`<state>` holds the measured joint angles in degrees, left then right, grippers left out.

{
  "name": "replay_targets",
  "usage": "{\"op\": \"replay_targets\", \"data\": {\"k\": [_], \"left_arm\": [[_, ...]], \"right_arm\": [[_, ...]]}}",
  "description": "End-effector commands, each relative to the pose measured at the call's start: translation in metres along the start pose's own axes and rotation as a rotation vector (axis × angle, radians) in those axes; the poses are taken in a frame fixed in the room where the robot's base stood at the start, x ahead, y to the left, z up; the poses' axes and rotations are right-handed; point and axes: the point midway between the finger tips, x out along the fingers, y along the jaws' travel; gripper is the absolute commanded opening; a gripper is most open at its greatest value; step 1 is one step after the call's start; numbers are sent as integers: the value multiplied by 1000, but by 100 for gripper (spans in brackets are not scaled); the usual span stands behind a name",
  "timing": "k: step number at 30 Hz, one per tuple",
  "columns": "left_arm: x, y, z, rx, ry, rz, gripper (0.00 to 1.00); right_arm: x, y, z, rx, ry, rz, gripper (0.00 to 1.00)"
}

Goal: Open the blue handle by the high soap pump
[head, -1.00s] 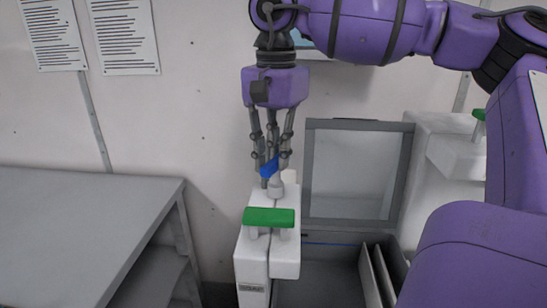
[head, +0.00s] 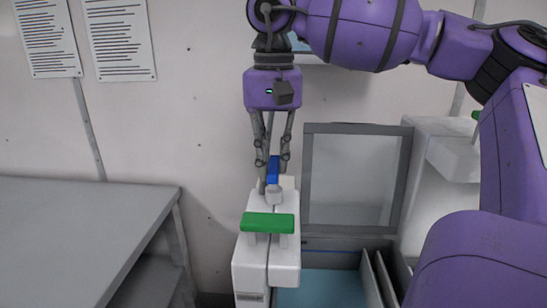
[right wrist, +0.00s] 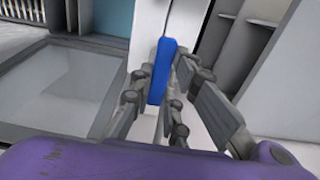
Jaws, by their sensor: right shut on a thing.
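The blue handle (head: 273,170) sits on top of the white pump unit (head: 250,262), behind a green handle (head: 267,222). My right gripper (head: 272,172) comes down from above with its fingers on both sides of the blue handle, shut on it. In the right wrist view the blue handle (right wrist: 161,70) runs lengthwise between the fingers (right wrist: 158,100). The handle's lower end and the exact finger contact are partly hidden. My left gripper is not in view.
A grey table (head: 70,240) stands at the left. An open case with a clear lid (head: 348,180) stands right of the pump unit. A white unit (head: 455,155) with a green part is at the far right, partly behind my arm.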

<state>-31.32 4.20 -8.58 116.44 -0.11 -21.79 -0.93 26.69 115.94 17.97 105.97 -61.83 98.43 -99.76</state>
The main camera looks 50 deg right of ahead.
Motion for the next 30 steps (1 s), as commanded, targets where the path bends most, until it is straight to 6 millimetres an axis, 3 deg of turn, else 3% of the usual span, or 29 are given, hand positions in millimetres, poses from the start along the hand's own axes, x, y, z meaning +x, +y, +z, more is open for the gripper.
{"op": "replay_targets", "data": {"k": [7, 8, 12, 23, 30], "left_arm": [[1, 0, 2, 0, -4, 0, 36], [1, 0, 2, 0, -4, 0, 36], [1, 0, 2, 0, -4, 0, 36], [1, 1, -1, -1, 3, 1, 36], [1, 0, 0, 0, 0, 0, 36]], "right_arm": [[-1, 0, 0, -3, 1, -1, 0], [-1, 0, 0, -3, 1, -1, 17], [-1, 0, 0, -2, 1, -1, 34], [-4, 0, 0, 0, 2, 0, 34], [-43, 0, -1, 2, 5, -1, 34]]}}
